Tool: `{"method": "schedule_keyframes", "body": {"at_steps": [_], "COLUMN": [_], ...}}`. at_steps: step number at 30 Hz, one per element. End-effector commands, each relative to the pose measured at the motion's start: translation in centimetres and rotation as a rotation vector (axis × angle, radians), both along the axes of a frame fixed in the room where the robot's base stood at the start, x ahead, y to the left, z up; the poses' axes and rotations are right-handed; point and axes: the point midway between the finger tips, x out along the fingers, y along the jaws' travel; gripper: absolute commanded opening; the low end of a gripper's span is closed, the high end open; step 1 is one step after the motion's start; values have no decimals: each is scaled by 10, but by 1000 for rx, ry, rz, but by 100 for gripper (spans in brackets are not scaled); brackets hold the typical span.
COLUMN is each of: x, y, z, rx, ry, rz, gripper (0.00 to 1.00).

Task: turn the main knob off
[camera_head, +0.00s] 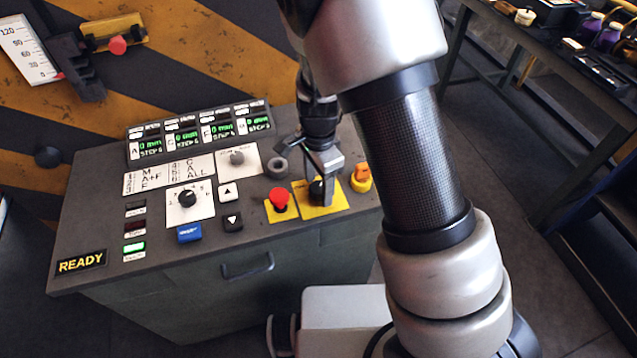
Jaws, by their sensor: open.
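A control console (110,220) stands in front of me with a sloped grey top. A black knob (316,190) sits on a yellow plate (333,206) at the right part of the panel; I take it to be the main knob. My gripper (323,192) points down over this knob. Its jaws are open, with one finger to the right of the knob. The gripper partly hides the knob, so I cannot read its setting or tell whether a finger touches it.
A red button (278,199) is just left of the yellow plate, and an orange knob (362,175) just right. A black selector knob (187,198), arrow buttons and a blue button (189,233) lie further left. A cluttered table (560,75) stands at right.

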Motion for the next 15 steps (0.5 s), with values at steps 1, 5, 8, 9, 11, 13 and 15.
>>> {"method": "schedule_keyframes", "body": {"at_steps": [1,5,8,9,11,13,15], "x": [0,0,0,0,0,0,0], "y": [0,0,0,0,0,0,0], "z": [0,0,0,0,0,0,0], "rx": [0,0,0,0,0,0,0], "ry": [0,0,0,0,0,0,0], "rz": [0,0,0,0,0,0,1], "gripper": [57,57,44,37,27,16,16]}}
